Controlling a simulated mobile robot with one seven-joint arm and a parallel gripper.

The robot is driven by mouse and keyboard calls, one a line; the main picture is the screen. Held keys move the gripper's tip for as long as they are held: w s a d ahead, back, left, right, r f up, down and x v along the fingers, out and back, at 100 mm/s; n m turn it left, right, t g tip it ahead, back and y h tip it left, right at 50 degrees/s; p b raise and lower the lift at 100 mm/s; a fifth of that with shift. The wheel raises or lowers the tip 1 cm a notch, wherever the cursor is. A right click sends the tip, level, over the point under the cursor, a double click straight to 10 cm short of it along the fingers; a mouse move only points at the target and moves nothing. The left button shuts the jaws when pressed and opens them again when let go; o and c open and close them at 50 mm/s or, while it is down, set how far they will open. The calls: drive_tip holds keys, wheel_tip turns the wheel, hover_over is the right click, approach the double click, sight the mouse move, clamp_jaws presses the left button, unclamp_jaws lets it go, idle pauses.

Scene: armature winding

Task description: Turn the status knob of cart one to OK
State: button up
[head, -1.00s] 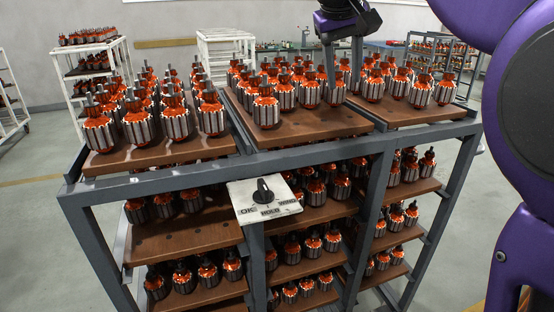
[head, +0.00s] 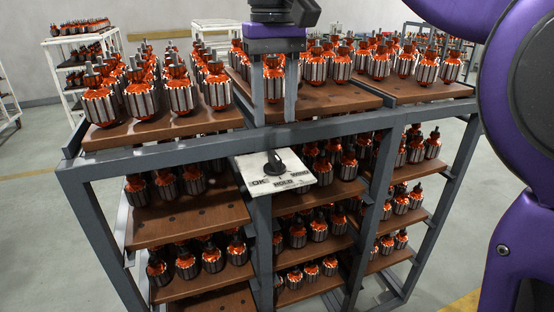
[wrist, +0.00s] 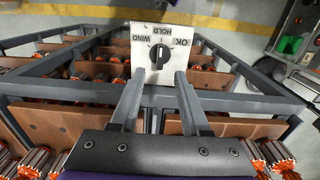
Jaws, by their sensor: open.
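Cart one is a grey metal cart (head: 180,150) in front of me. A white status plate (head: 244,168) is fixed to its front rail, marked OK, HOLD and WIND. The black knob (head: 275,163) sits on the plate; it also shows in the wrist view (wrist: 160,58), its ridge roughly in line with HOLD. My gripper (head: 274,120) points down above the rail, its two fingers apart and empty. In the wrist view the open fingers (wrist: 159,78) reach toward the plate, one on each side of the knob's line, and appear not to touch it.
Wooden trays (head: 160,133) with several orange-and-steel armatures (head: 137,100) fill the cart's top, close around my gripper. More armatures stand on the lower shelves. White racks (head: 70,65) stand behind at the left. The floor left of the cart is clear.

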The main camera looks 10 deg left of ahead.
sight(275, 154)
wheel_tip(275, 154, down, 8)
drive_tip(key=shift+r+b, duration=0.25)
drive_tip(key=shift+b, duration=0.75)
clamp_jaws()
